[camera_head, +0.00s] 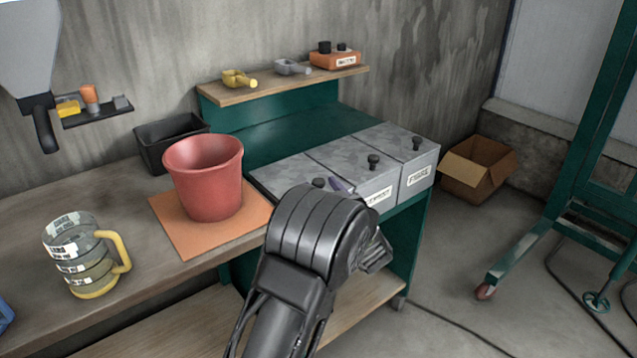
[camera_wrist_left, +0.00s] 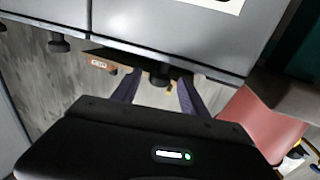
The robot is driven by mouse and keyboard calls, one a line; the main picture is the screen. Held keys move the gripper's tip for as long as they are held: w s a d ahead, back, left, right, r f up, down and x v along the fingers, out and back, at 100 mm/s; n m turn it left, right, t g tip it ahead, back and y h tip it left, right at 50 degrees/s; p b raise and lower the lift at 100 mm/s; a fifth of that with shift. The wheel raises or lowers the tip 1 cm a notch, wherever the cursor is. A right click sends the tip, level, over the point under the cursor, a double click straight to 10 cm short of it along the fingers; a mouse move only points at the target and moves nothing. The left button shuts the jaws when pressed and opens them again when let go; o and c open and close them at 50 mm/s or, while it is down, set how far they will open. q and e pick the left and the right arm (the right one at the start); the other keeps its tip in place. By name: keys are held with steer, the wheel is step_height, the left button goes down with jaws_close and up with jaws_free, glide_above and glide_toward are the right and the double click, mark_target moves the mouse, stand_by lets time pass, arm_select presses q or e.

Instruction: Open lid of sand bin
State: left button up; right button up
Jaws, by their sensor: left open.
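Three grey metal bins stand side by side on the green bench, each with a flat lid and a black knob. The left bin (camera_head: 282,176) is partly hidden by my left arm. The middle bin (camera_head: 345,155) and right bin (camera_head: 399,140) carry white front labels; I cannot clearly read which one is sand. All lids look shut. My left gripper (camera_head: 342,187) is at the left bin's knob (camera_head: 320,183), its fingers mostly hidden by the arm. In the left wrist view, the open fingers (camera_wrist_left: 160,95) stand on either side of a black knob (camera_wrist_left: 158,80); contact is unclear.
A red bucket (camera_head: 204,177) stands on an orange mat (camera_head: 178,233) to the left, with a dark tub (camera_head: 157,150) behind. A shelf (camera_head: 290,84) with scoops is above the bins. A clear jug (camera_head: 83,254) stands at the front left. A cardboard box (camera_head: 476,170) sits on the floor.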

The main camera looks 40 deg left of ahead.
arm_select(q)
steer(key=shift+x, duration=1.3)
jaws_close()
stand_by(0.5)
